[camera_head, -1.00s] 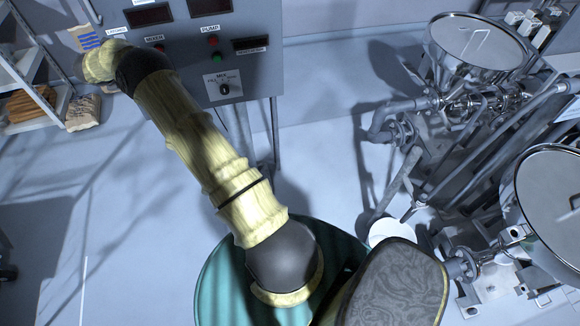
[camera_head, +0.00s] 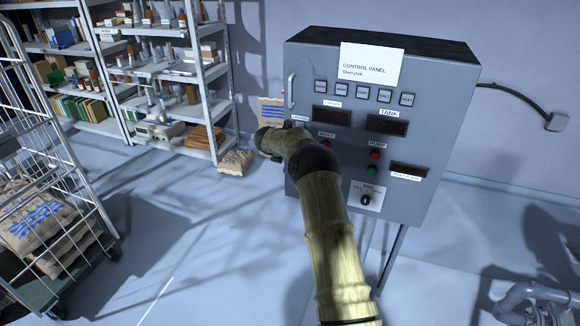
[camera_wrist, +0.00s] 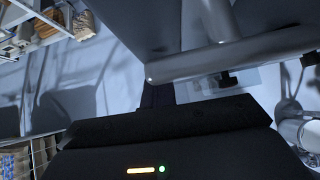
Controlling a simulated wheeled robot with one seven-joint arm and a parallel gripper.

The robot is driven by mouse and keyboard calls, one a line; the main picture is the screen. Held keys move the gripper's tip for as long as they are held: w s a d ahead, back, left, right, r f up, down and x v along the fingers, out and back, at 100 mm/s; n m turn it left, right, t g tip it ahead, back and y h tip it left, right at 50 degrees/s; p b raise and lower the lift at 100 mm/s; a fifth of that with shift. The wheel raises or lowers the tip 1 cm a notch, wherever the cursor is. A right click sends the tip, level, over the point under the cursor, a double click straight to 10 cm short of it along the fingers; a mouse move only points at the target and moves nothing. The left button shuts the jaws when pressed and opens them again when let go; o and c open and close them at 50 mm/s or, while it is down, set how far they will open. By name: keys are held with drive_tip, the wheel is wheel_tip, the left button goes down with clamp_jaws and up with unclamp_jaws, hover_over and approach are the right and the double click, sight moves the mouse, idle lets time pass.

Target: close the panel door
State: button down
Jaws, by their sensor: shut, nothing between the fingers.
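The grey control panel (camera_head: 436,163) is a box on legs, with a sign, a row of buttons, displays and a rotary switch on its front door. The door's handle (camera_head: 291,92) is on its left side. The door looks about flush with the box, but I cannot tell whether it is fully shut. My gripper (camera_wrist: 158,95) is shut and empty, dark against the shadow in the wrist view. I cannot tell whether it touches the door.
Metal shelves (camera_head: 160,70) with boxes and bottles stand at the back left. A paper sack (camera_head: 237,162) lies on the floor by them. A wire cart (camera_head: 60,240) with sacks stands at the far left. Pipework (camera_head: 530,300) is at the lower right. Floor between cart and panel is clear.

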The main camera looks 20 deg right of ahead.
drive_tip(key=s+a+r+n+t+y+b, duration=0.2)
drive_tip(key=s+a+r+n+t+b, duration=0.1)
drive_tip(key=s+a+r+n, duration=0.55)
drive_tip(key=s+a+r+n+t+y+b, duration=0.25)
drive_tip(key=s+a+n, duration=0.25)
drive_tip(key=a+n, duration=0.5)
drive_tip(key=s+f+n+g, duration=0.3)
drive_tip(key=s+n, duration=0.5)
drive_tip(key=s, duration=0.3)
drive_tip(key=s+f+n+g+y, duration=0.1)
drive_tip(key=s+f+n+g, duration=0.2)
drive_tip(key=s+n, duration=0.6)
drive_tip(key=s+f+n+g, duration=0.3)
drive_tip(key=s+f+n, duration=0.2)
drive_tip(key=s+n, duration=0.4)
drive_tip(key=s, duration=0.4)
drive_tip(key=shift+s+f+y, duration=0.25)
drive_tip(key=shift+s+y, duration=0.1)
drive_tip(key=shift+w+d, duration=0.1)
